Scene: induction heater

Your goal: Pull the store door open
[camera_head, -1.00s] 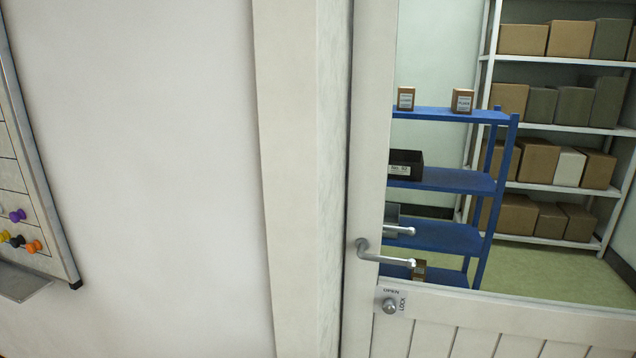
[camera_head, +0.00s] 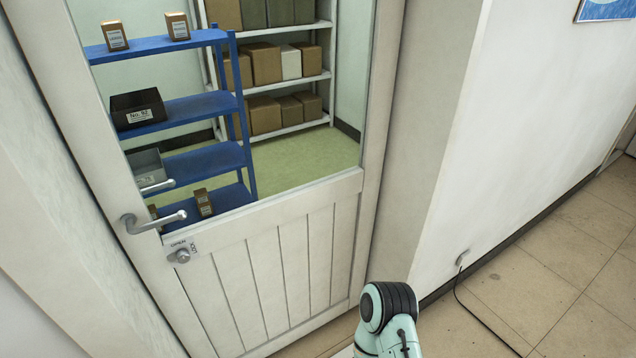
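The white store door (camera_head: 270,275) fills the left and middle of the head view, with a glass pane above and vertical panelling below. It looks shut in its frame. Its silver lever handle (camera_head: 155,222) is on the door's left side and points right. Below the handle is a round lock knob (camera_head: 181,255) on a plate marked OPEN and LOCK. A pale green and black link of my own arm shows at the bottom, right of the door. Neither gripper is in view, and nothing of mine touches the handle.
Through the glass I see a blue shelf (camera_head: 190,105) with small boxes and bins, and a white rack (camera_head: 285,88) with cartons. A white wall (camera_head: 500,130) stands right of the door. A black cable (camera_head: 480,318) lies on the tiled floor (camera_head: 560,260), otherwise clear at right.

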